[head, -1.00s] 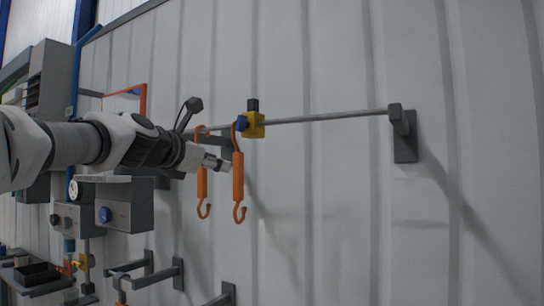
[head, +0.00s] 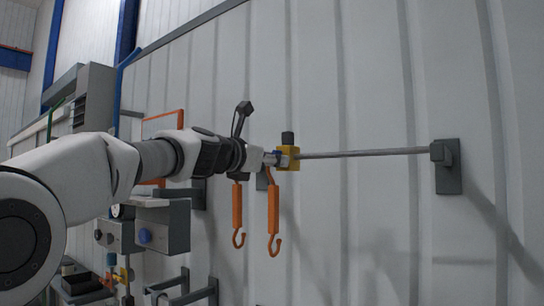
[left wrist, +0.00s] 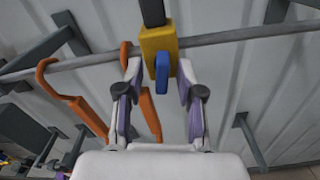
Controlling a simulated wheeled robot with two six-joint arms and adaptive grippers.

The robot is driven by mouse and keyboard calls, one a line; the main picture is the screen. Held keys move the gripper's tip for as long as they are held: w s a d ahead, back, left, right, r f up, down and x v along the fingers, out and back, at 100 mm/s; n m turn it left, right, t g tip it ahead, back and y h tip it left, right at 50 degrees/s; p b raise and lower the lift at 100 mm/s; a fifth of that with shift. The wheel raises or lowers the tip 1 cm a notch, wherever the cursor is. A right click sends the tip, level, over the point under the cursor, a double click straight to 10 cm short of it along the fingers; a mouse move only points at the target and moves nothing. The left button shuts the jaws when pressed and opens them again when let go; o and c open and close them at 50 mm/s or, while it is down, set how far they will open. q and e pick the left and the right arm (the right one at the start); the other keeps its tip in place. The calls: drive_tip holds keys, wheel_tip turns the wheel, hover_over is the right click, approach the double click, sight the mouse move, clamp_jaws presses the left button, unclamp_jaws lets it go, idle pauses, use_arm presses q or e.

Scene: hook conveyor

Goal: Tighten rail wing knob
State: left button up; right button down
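A yellow block (head: 289,157) with a dark post on top sits on the horizontal metal rail (head: 365,153). In the left wrist view, the yellow block (left wrist: 157,42) carries a small blue wing knob (left wrist: 162,74) on its near face. My left gripper (head: 272,159) is at the knob. In the left wrist view my left gripper (left wrist: 160,75) is open, with one finger on each side of the knob and a gap to both. In the head view the gripper hides most of the knob. My right gripper is not in view.
Two orange hooks (head: 274,215) (head: 237,210) hang from the rail left of the block, close under my gripper. The rail's right end sits in a dark wall bracket (head: 447,165). Grey boxes (head: 160,228) are at lower left. The wall right of the block is clear.

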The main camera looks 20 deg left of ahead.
use_arm(q)
drive_tip(key=shift+s+a, duration=0.1)
drive_tip(key=shift+a, duration=0.05)
drive_tip(key=shift+c, duration=1.4)
drive_tip(key=shift+s+r, duration=0.1)
clamp_jaws()
drive_tip(key=shift+s+d, duration=0.1)
drive_tip(key=shift+d, duration=0.1)
drive_tip(key=shift+a, duration=0.1)
drive_tip(key=m+b, duration=0.4)
drive_tip(key=m, duration=1.4)
drive_tip(key=shift+r+m, duration=0.15)
drive_tip(key=shift+m, duration=0.15)
drive_tip(key=shift+b, duration=0.3)
